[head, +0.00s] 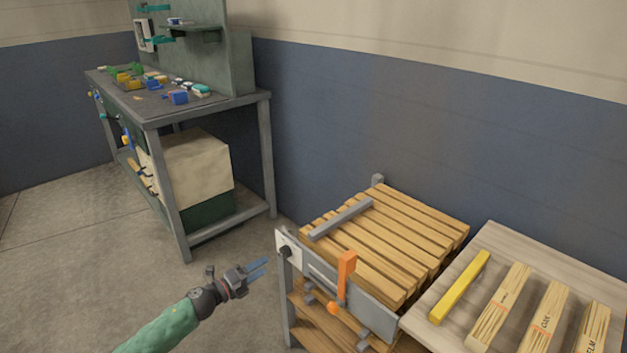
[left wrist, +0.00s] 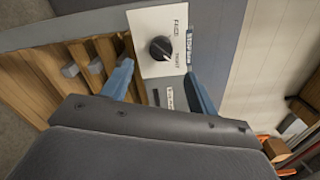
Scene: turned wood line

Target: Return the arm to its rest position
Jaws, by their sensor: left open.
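My left gripper (head: 259,269) is in the lower middle of the head view, at the end of a green-sleeved arm. Its two blue fingers are apart and nothing shows between them. It is in the air left of the slatted wooden rack's front corner. In the left wrist view the gripper (left wrist: 160,88) shows its blue fingers spread, with a black knob (left wrist: 161,48) on a white plate beyond them. The same plate (head: 288,249) is on the rack's front left corner in the head view. My right gripper is not in view.
The slatted rack (head: 390,235) has an orange lever (head: 345,277) on its grey front rail. To its right a board (head: 492,245) carries a yellow bar (head: 460,286) and several labelled wood blocks. A cluttered workbench (head: 150,110) stands at the back left. Open floor (head: 70,250) lies left of the gripper.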

